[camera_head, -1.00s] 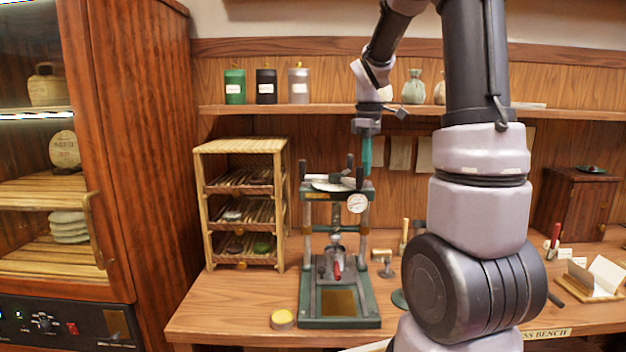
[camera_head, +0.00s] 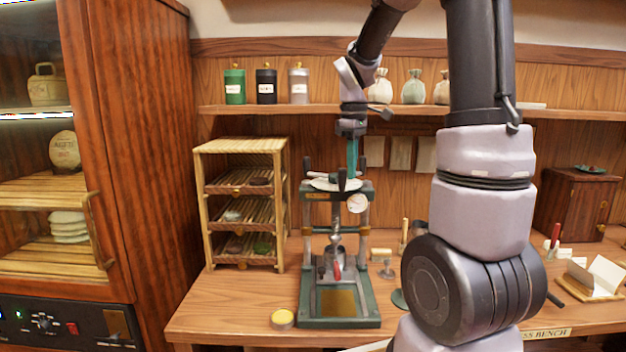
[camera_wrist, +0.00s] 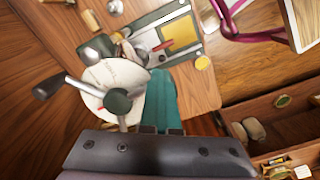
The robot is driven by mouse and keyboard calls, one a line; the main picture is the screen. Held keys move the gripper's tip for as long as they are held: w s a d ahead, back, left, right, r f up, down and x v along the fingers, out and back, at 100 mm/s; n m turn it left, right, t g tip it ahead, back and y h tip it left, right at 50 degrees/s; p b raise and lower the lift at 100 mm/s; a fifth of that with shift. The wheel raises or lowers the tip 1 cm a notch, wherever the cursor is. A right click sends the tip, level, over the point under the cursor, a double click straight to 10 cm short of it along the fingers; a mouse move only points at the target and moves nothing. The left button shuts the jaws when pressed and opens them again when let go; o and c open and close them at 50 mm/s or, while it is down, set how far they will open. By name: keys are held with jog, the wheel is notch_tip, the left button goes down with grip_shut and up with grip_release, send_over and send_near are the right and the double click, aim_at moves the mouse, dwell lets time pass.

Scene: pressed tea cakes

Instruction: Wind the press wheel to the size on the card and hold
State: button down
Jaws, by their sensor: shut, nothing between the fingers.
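The green press (camera_head: 340,312) stands on the bench. Its wheel (camera_head: 322,184), a pale disc with dark upright knobs, sits on top; it also shows in the wrist view (camera_wrist: 128,75) with a knobbed bar across it. A round dial gauge (camera_head: 357,203) is on the press's upper right. My gripper (camera_head: 351,176) points down with teal fingers, shut and empty, at the wheel's right rear, close to a knob. In the wrist view the fingers (camera_wrist: 160,80) overlap the disc's edge; contact cannot be told. A white folded card (camera_head: 604,272) stands at far right, its writing unreadable.
A slatted rack (camera_head: 240,146) with trays stands left of the press. A yellow-topped tin (camera_head: 282,319) sits at the press's left foot. A shelf (camera_head: 330,111) with canisters and pouches runs behind. Small tools stand right of the press.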

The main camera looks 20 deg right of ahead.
jog(key=shift+a, duration=0.25)
jog(key=a, duration=0.3)
jog(key=shift+w+a, duration=0.2)
jog(key=shift+w, duration=0.1)
dwell(0.4)
jog(key=shift+w+a, duration=0.5)
jog(key=shift+a, duration=0.25)
jog(key=shift+w+a, duration=0.45)
jog(key=shift+a, duration=0.3)
